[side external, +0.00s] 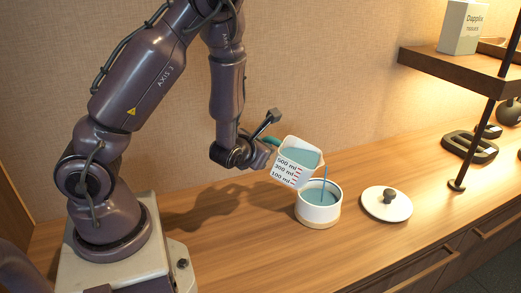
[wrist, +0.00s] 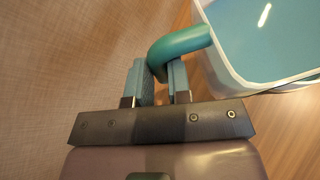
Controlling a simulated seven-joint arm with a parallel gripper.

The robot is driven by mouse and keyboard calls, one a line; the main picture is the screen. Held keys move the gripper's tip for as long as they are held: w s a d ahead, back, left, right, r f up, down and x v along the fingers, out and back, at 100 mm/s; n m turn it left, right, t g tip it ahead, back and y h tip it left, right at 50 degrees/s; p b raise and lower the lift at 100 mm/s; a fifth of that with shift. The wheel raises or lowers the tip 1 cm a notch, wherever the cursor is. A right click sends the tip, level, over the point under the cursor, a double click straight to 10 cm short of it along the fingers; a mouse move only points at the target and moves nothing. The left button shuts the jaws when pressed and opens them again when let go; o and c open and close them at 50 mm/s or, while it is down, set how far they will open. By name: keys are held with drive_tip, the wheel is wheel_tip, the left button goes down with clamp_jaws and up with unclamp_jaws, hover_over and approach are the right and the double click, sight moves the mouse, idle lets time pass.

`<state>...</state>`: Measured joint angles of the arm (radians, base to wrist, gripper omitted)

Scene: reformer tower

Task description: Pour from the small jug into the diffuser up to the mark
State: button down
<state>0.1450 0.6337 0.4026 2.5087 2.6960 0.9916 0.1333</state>
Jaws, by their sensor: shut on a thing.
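The small jug (side external: 297,164) is white with volume marks, a teal handle and blue liquid inside. It is tilted to the right above the diffuser (side external: 318,209), a white round pot with a tan base and an open top. A thin blue stream runs from the jug down into the diffuser. My gripper (wrist: 160,80) is shut on the jug's teal handle (wrist: 183,43). In the wrist view the jug's blue liquid (wrist: 265,35) shows at the upper right.
A white lid (side external: 387,207) with a dark knob lies on the counter right of the diffuser. A wooden shelf (side external: 455,72) with a white box (side external: 463,27) stands at the upper right. Dark weights (side external: 470,147) lie beneath it. The counter front (side external: 250,260) is clear.

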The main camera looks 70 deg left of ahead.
drive_tip(key=shift+w+d+r, duration=0.1)
drive_tip(key=shift+r, duration=0.45)
drive_tip(key=shift+w+d+r+m+g+y, duration=0.15)
drive_tip(key=shift+r+m+g+y, duration=0.1)
drive_tip(key=shift+r+m, duration=0.2)
drive_tip(key=shift+w+d+r+m+g+y, duration=0.1)
drive_tip(key=shift+r+m+g+y, duration=0.15)
drive_tip(key=shift+r+m, duration=0.15)
idle(1.8)
drive_tip(key=shift+w+d+r+m+g+y, duration=0.15)
drive_tip(key=shift+w+d+r+m+y, duration=0.15)
drive_tip(key=shift+r, duration=0.2)
drive_tip(key=shift+w+d+r+m+g+y, duration=0.1)
drive_tip(key=shift+r+m+g+y, duration=0.1)
drive_tip(key=shift+r+m, duration=0.2)
idle(3.2)
drive_tip(key=shift+s+a+f+n+h, duration=0.25)
drive_tip(key=shift+f+n, duration=0.15)
drive_tip(key=shift+f, duration=0.1)
drive_tip(key=shift+s+a+f+n+h, duration=0.25)
drive_tip(key=shift+f+n, duration=0.1)
drive_tip(key=shift+f, duration=0.1)
drive_tip(key=shift+s+a+f+n+t+h, duration=0.15)
drive_tip(key=shift+f+n+t+h, duration=0.15)
drive_tip(key=shift+f+n+t, duration=0.5)
drive_tip(key=shift+s+a+f+n+t+h, duration=0.15)
drive_tip(key=shift+f+n+t+h, duration=0.2)
drive_tip(key=shift+f, duration=0.85)
